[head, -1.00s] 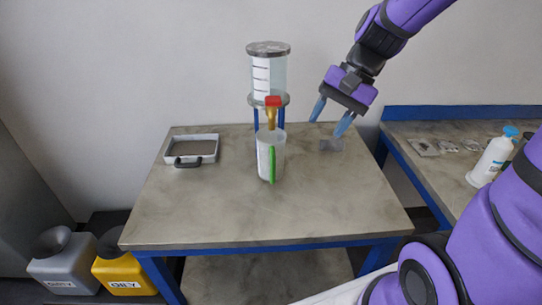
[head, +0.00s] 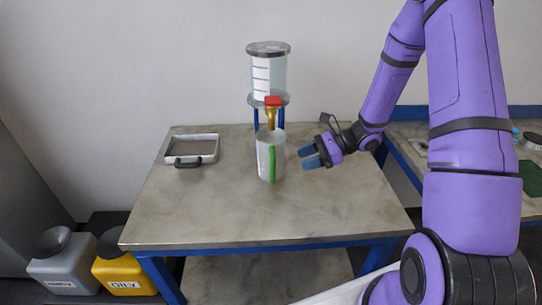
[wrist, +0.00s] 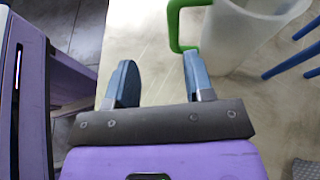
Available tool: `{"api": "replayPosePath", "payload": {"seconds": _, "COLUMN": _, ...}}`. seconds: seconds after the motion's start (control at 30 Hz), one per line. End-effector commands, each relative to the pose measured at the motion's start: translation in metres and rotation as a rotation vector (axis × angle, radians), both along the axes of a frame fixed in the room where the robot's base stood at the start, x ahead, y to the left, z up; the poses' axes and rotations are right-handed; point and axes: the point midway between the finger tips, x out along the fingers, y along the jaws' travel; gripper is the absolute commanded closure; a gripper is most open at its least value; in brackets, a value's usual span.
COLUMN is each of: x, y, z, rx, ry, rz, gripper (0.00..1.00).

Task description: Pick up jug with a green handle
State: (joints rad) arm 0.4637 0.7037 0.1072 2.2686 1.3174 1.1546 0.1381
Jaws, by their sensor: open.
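The jug (head: 265,158) is a translucent white vessel with a green handle (head: 272,163). It stands upright on the table under the brass tap of a clear vessel. My gripper (head: 308,158) is low over the table, just right of the jug, with its blue fingers pointing left. In the wrist view the gripper (wrist: 158,80) is open, with nothing between its fingers. The green handle (wrist: 176,28) is just beyond the right fingertip, on the left side of the jug (wrist: 240,30). I cannot tell whether finger and handle touch.
The clear flanged vessel (head: 280,78) on blue legs, with a red-handled tap (head: 273,101), stands behind and above the jug. A shallow tray (head: 205,148) lies at the table's left. The table (head: 240,220) is clear in front. Grey and yellow canisters (head: 125,270) stand at lower left.

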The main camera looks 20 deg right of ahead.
Motion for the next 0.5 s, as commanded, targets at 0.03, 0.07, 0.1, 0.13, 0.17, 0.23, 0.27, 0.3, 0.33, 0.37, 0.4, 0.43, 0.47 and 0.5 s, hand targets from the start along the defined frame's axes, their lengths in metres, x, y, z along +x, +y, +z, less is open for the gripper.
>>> {"api": "replayPosePath", "payload": {"seconds": 0.03, "x": 0.002, "y": -0.002, "z": -0.009, "rx": 0.018, "ry": 0.019, "rz": -0.027, "gripper": 0.52}}
{"api": "replayPosePath", "payload": {"seconds": 0.07, "x": 0.003, "y": -0.003, "z": -0.012, "rx": 0.027, "ry": 0.027, "rz": -0.039, "gripper": 0.52}}
{"api": "replayPosePath", "payload": {"seconds": 0.1, "x": 0.004, "y": -0.004, "z": -0.015, "rx": 0.035, "ry": 0.035, "rz": -0.052, "gripper": 0.52}}
{"api": "replayPosePath", "payload": {"seconds": 0.13, "x": 0.004, "y": -0.005, "z": -0.017, "rx": 0.041, "ry": 0.041, "rz": -0.06, "gripper": 0.52}}
{"api": "replayPosePath", "payload": {"seconds": 0.17, "x": 0.005, "y": -0.005, "z": -0.019, "rx": 0.044, "ry": 0.044, "rz": -0.065, "gripper": 0.52}}
{"api": "replayPosePath", "payload": {"seconds": 0.23, "x": 0.007, "y": -0.002, "z": -0.022, "rx": 0.049, "ry": 0.047, "rz": -0.071, "gripper": 0.52}}
{"api": "replayPosePath", "payload": {"seconds": 0.27, "x": 0.007, "y": 0.001, "z": -0.023, "rx": 0.049, "ry": 0.048, "rz": -0.072, "gripper": 0.52}}
{"api": "replayPosePath", "payload": {"seconds": 0.3, "x": 0.009, "y": 0.006, "z": -0.025, "rx": 0.05, "ry": 0.049, "rz": -0.072, "gripper": 0.52}}
{"api": "replayPosePath", "payload": {"seconds": 0.33, "x": 0.01, "y": 0.01, "z": -0.026, "rx": 0.05, "ry": 0.049, "rz": -0.071, "gripper": 0.52}}
{"api": "replayPosePath", "payload": {"seconds": 0.37, "x": 0.011, "y": 0.014, "z": -0.028, "rx": 0.05, "ry": 0.05, "rz": -0.07, "gripper": 0.52}}
{"api": "replayPosePath", "payload": {"seconds": 0.4, "x": 0.012, "y": 0.02, "z": -0.03, "rx": 0.05, "ry": 0.05, "rz": -0.07, "gripper": 0.52}}
{"api": "replayPosePath", "payload": {"seconds": 0.43, "x": 0.013, "y": 0.024, "z": -0.031, "rx": 0.049, "ry": 0.049, "rz": -0.071, "gripper": 0.52}}
{"api": "replayPosePath", "payload": {"seconds": 0.47, "x": 0.015, "y": 0.028, "z": -0.033, "rx": 0.049, "ry": 0.048, "rz": -0.069, "gripper": 0.52}}
{"api": "replayPosePath", "payload": {"seconds": 0.5, "x": 0.016, "y": 0.033, "z": -0.034, "rx": 0.048, "ry": 0.048, "rz": -0.07, "gripper": 0.52}}
